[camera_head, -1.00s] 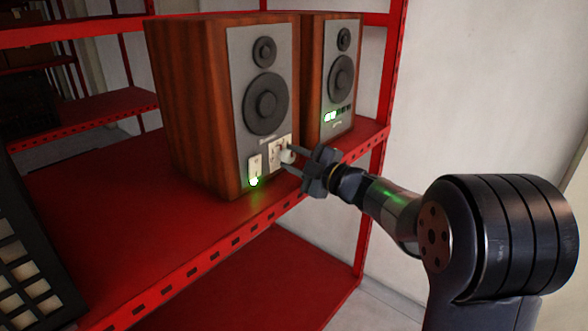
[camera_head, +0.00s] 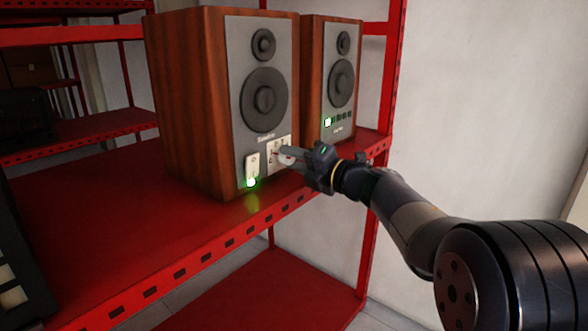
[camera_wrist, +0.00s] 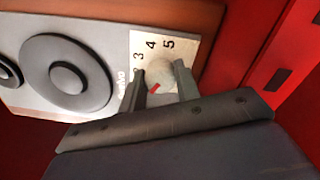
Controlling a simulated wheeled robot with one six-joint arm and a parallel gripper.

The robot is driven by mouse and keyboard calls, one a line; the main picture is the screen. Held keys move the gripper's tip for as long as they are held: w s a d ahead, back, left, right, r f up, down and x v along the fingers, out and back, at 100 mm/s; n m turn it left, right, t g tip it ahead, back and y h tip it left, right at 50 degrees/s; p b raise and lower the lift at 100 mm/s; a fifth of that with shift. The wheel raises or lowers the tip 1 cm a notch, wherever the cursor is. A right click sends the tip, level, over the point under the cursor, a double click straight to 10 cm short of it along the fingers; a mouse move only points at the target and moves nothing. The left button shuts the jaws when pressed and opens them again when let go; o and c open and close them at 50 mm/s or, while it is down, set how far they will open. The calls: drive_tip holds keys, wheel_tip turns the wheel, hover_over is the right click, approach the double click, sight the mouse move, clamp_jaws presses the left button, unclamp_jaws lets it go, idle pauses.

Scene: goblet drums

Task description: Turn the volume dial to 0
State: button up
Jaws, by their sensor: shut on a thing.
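The volume dial (camera_wrist: 158,74) is a small pale round knob with a red mark, on a cream plate (camera_wrist: 143,42) with the numerals 2 to 5 visible. The red mark points away from the 4 and 5, toward the side my gripper covers; the number there is hidden. The plate is low on the front of the nearer wooden speaker (camera_head: 198,105). My gripper (camera_wrist: 161,78) is shut on the dial, one finger on each side. In the head view my gripper (camera_head: 284,155) reaches in from the right and partly hides the dial.
A switch (camera_head: 252,165) with a green light sits left of the dial plate. The second speaker (camera_head: 313,90) stands behind right, with one green lamp (camera_head: 328,122) lit in its row. Both stand on a red shelf (camera_head: 110,220). A dark gridded object (camera_head: 15,270) is at left.

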drive_tip(key=n+b, duration=0.2)
drive_tip(key=n, duration=0.2)
drive_tip(key=shift+f+n+b, duration=0.15)
drive_tip(key=shift+n+b, duration=0.15)
drive_tip(key=shift+b, duration=0.1)
drive_tip(key=shift+n+b, duration=0.85)
drive_tip(key=shift+n, duration=0.65)
drive_tip(key=o, duration=1)
drive_tip(key=shift+r, duration=0.2)
drive_tip(key=shift+c, duration=0.2)
drive_tip(key=p+v, duration=0.1)
drive_tip(key=v, duration=0.9)
drive_tip(key=shift+s+d+p, duration=0.2)
drive_tip(key=shift+d+p, duration=0.15)
drive_tip(key=shift+p, duration=0.05)
